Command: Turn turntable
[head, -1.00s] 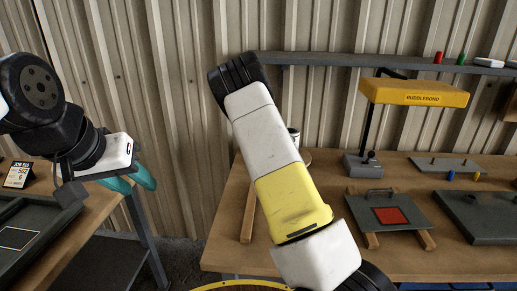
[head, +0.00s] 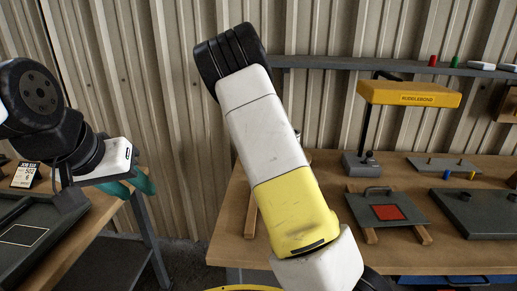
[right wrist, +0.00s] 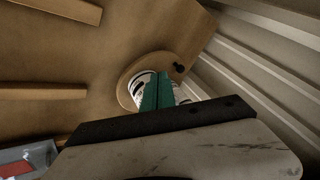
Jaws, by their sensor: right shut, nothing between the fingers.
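The turntable, a round wooden disc (right wrist: 123,92), shows in the right wrist view with a dark knob (right wrist: 179,68) near its edge. A white can with black print (right wrist: 138,86) stands on it, partly hidden by my fingers. My right gripper (right wrist: 158,78) is shut and empty, its green fingers over the can and disc; I cannot tell whether they touch. In the head view my right arm covers most of the turntable; only a sliver of its edge (head: 308,156) shows. My left gripper (head: 136,186) is open and empty at the left, away from the turntable.
A yellow-topped stand (head: 408,93), a plate with a red square (head: 388,212) on wooden bars and a grey block (head: 478,212) occupy the right of the workbench. A shelf (head: 350,63) runs along the corrugated wall. A side table with a dark tray (head: 35,222) stands left.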

